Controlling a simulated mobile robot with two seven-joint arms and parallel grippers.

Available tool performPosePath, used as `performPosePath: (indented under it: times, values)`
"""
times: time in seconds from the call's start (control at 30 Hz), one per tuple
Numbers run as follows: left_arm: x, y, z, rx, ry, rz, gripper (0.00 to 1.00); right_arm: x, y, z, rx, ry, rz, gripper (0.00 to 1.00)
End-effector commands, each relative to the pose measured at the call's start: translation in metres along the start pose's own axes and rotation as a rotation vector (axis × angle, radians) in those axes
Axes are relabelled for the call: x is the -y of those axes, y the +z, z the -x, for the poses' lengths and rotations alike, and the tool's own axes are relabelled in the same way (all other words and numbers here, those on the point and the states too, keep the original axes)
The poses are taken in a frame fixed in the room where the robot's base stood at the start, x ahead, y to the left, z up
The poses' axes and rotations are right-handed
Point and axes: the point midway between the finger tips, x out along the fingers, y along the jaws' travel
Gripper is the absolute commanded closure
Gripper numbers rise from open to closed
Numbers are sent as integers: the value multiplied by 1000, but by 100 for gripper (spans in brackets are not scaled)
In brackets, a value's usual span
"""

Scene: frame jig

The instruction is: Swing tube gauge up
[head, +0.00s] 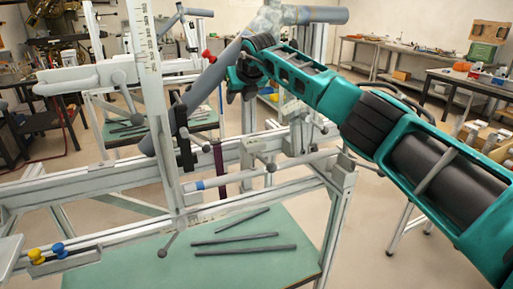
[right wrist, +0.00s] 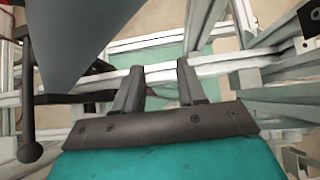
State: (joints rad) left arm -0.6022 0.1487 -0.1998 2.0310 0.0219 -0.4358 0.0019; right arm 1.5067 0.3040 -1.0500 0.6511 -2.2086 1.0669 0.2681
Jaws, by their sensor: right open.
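A grey tube (head: 210,82) runs slanting up across the frame jig, from a dark clamp at lower left towards a mottled joint (head: 270,20) at the top. I take it for the tube gauge, but cannot be certain. My right gripper (head: 240,80) reaches in from the right, beside the tube's upper part; whether they touch is unclear. In the right wrist view its two fingers (right wrist: 160,85) stand apart with nothing clearly held between them. A large grey surface (right wrist: 85,40) fills the upper left there, close to the camera. My left gripper is not visible.
A white upright scale (head: 150,70) stands left of the tube. The jig's aluminium rails (head: 100,240) cross in front, with lever handles. Several dark rods lie on the green table (head: 290,260) below. Yellow and blue knobs (head: 57,248) sit at front left. Workbenches stand behind.

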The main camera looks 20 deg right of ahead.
Motion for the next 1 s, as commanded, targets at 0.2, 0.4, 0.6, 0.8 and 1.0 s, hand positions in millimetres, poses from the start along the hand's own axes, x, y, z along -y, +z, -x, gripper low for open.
performPosePath:
  times: [0.2, 0.4, 0.6, 0.8, 1.0]
  values:
    - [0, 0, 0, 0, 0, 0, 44, 0, 0, 0, 0, 0, 0, 57]
    - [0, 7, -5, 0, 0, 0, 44, 0, 0, 9, 3, 1, 0, 57]
    - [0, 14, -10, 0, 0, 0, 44, 0, -1, 25, 3, -1, 2, 57]
    - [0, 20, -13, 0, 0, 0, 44, 0, 0, 42, 2, 0, 1, 57]
    - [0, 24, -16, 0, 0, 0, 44, 0, 0, 58, 2, 0, 0, 57]
